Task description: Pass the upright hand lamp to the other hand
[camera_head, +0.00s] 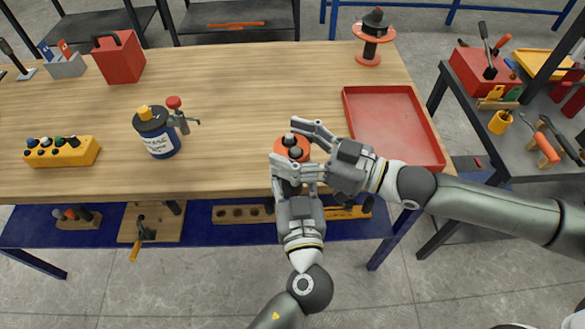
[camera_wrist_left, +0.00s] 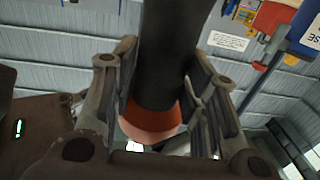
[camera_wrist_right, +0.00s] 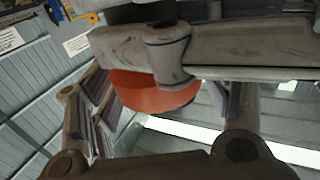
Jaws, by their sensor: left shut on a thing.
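The hand lamp (camera_head: 292,150), orange with dark parts, is held upright near the table's front edge. My left gripper (camera_head: 291,168) comes up from below in the head view and is shut on it. In the left wrist view the lamp's black body (camera_wrist_left: 168,55) and orange part (camera_wrist_left: 152,126) are between the fingers. My right gripper (camera_head: 314,148) reaches in from the right with spread fingers around the lamp. In the right wrist view the orange part (camera_wrist_right: 155,93) lies between these open fingers, with room beside it. A left-gripper finger partly hides the lamp there.
The wooden table (camera_head: 235,90) bears an empty red tray (camera_head: 440,158) at right, a blue can (camera_head: 158,135), a yellow block (camera_head: 62,153) with several knobs, a red container (camera_head: 119,58) and an orange spool (camera_head: 372,40). The table's middle is clear.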

